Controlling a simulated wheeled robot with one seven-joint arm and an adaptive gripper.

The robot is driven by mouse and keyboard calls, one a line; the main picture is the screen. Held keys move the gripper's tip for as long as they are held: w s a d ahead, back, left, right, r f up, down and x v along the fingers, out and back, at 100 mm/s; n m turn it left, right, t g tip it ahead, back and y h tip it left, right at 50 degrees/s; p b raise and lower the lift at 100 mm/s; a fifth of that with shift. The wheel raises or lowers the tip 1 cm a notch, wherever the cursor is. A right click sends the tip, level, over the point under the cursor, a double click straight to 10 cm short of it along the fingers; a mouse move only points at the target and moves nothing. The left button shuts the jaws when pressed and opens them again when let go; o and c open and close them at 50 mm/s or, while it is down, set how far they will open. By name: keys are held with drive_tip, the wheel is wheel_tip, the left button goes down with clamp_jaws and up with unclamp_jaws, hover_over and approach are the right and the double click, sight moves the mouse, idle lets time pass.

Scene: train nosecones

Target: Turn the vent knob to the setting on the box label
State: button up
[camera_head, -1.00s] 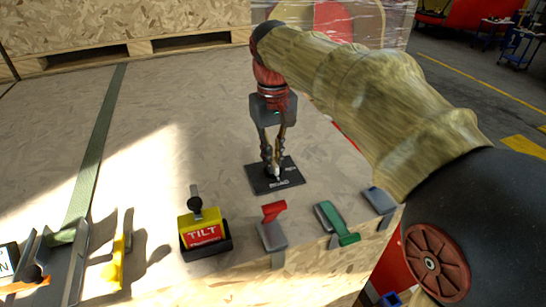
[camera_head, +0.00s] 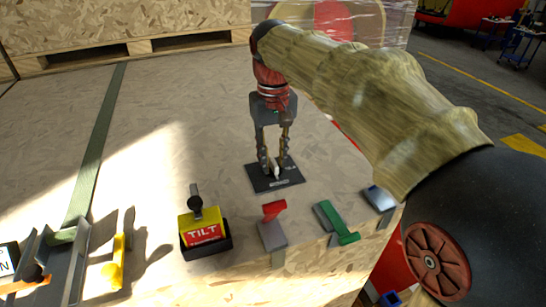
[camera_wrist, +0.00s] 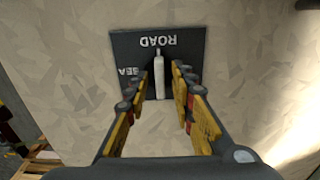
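The vent knob (camera_wrist: 159,76) is a pale narrow bar on a black plate (camera_wrist: 191,42). In the wrist view its far end points at the word ROAD, which reads upside down; part of another word, apparently SEA, shows at left. In the head view the knob (camera_head: 276,171) shows small and pale above its plate (camera_head: 262,184). My gripper (camera_head: 274,168) is low over the plate, its fingers either side of the knob. In the wrist view my gripper (camera_wrist: 162,80) is open, with gaps beside the knob. A white label (camera_head: 5,262) at the left edge is cut off, showing only N.
A yellow-and-red TILT block (camera_head: 202,229) stands in front, left of a red-handled latch (camera_head: 273,228), a green-handled latch (camera_head: 337,223) and a grey latch (camera_head: 380,199). A yellow handle (camera_head: 118,262) and grey bracket (camera_head: 62,262) are at left. The panel behind is clear.

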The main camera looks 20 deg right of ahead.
sight(273, 160)
drive_tip(key=shift+r, duration=0.1)
wheel_tip(273, 160, up, 12)
idle(0.7)
